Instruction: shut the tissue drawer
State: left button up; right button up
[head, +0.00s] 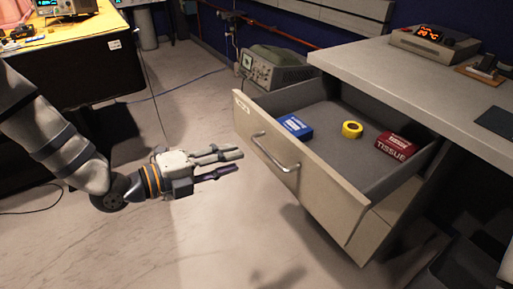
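The tissue drawer (300,187) is the top drawer of a grey desk unit and stands pulled well out. Its beige front has a metal bar handle (274,153). Inside lie a red tissue box (396,147), a yellow tape roll (352,129) and a blue box (296,126). My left gripper (236,163) comes in from the left, its fingers apart with nothing between them. The fingertips point at the drawer front near the handle, and a small gap seems to show between them. My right gripper is not in view.
The desk top (430,80) above the drawer carries a device with a red display (434,40). A lower drawer (395,222) sits beneath. An oscilloscope (274,68) stands on the floor behind. A yellow-lit bench (70,52) is at left. The floor before the drawer is clear.

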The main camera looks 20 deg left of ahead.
aim_at(265, 153)
pick_arm(q)
jog(key=x, duration=0.3)
jog(key=b+x, duration=0.1)
jog(key=x, duration=0.7)
jog(key=shift+s+f+b, duration=0.2)
jog(key=shift+f+b, duration=0.1)
jog(key=shift+b, duration=0.1)
grip_shut()
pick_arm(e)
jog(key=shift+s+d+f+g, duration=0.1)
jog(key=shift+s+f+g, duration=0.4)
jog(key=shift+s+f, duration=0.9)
